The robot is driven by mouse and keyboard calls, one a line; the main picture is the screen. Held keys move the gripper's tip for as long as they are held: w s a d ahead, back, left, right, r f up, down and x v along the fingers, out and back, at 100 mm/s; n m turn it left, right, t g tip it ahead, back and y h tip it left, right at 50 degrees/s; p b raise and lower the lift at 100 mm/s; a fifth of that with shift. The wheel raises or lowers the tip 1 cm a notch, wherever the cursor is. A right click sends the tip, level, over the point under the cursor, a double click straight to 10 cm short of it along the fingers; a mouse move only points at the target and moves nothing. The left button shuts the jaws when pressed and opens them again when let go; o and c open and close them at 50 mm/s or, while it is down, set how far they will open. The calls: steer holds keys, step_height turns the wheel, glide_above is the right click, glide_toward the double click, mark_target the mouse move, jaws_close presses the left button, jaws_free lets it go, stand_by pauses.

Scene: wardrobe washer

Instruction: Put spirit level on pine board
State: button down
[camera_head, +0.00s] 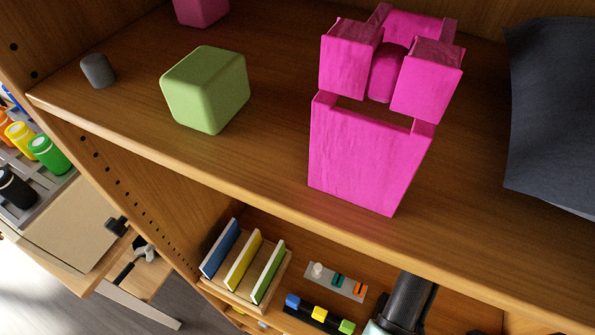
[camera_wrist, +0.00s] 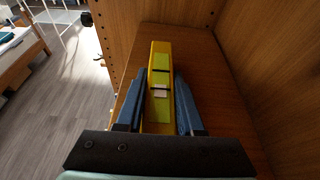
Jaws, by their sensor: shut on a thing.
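The spirit level (camera_wrist: 160,60) is a long yellow bar with lighter yellow-green faces, dark bands and a small white patch in the wrist view. My gripper (camera_wrist: 161,78) has its two blue fingers on either side of it and is shut on it. The level points away from the wrist over a brown wooden surface (camera_wrist: 218,75). I cannot tell whether it touches that surface. The gripper is not visible in the head view. I cannot pick out a pine board for certain in either view.
On the upper shelf stand a pink blocky figure (camera_head: 365,155), a green cube (camera_head: 205,90), a grey cylinder (camera_head: 97,70) and a dark sheet (camera_head: 550,110). Below are a rack of coloured panels (camera_head: 243,262) and small coloured blocks (camera_head: 320,313). Wooden walls (camera_wrist: 265,50) enclose the wrist view's right.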

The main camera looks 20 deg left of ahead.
steer(key=shift+s+a+f, duration=0.1)
steer(key=shift+s+f, duration=0.1)
steer(key=shift+f, duration=0.5)
steer(key=c, duration=0.8)
jaws_free()
steer(key=shift+c, duration=0.2)
steer(key=o, duration=0.4)
steer(key=shift+w+r, duration=0.1)
steer(key=shift+w, duration=0.15)
steer(key=shift+r, duration=0.25)
steer(key=shift+r+p, duration=0.15)
steer(key=shift+p, duration=0.3)
step_height(320, 180, up, 3)
steer(key=p, duration=0.4)
steer(key=shift+p, duration=0.35)
steer(key=shift+r+b, duration=0.4)
steer(key=shift+r, duration=0.75)
